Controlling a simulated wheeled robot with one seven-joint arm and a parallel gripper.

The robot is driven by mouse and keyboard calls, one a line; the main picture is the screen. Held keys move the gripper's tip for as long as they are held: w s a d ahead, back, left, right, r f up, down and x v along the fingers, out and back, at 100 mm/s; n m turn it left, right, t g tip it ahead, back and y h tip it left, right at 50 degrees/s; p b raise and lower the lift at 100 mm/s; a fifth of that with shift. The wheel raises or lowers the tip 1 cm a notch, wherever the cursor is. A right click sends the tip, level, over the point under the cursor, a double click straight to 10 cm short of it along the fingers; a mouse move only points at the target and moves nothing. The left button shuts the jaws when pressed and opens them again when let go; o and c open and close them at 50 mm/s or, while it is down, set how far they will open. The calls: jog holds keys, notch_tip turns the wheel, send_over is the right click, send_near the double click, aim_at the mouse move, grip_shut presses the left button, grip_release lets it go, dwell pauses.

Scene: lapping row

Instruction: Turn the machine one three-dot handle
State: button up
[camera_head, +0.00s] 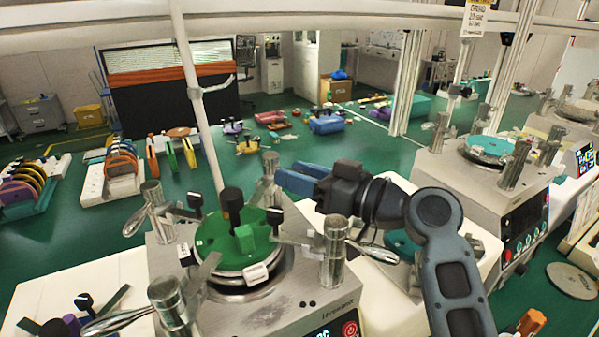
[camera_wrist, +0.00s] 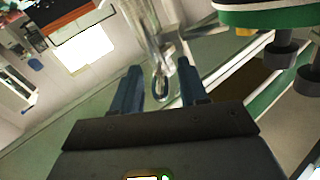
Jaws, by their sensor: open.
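Machine one seems to be the nearest machine (camera_head: 265,315), with a green round plate (camera_head: 215,240) and metal posts with lever handles around it. My gripper (camera_head: 298,180) is open at the machine's far side, its blue fingers just right of the back post (camera_head: 270,172). In the wrist view, a shiny metal handle (camera_wrist: 158,75) with a rounded tip reaches between my two fingers (camera_wrist: 157,92); I cannot tell whether they touch it. Other handles show at right (camera_head: 372,252), left (camera_head: 137,222) and front left (camera_head: 115,320).
A white pole (camera_head: 197,100) rises just behind the plate. A second machine (camera_head: 480,185) with a teal plate stands at right. Racks of coloured rings (camera_head: 120,170) stand on the green floor at left. Open floor lies beyond the machine.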

grip_shut()
dwell(0.3)
dwell(0.4)
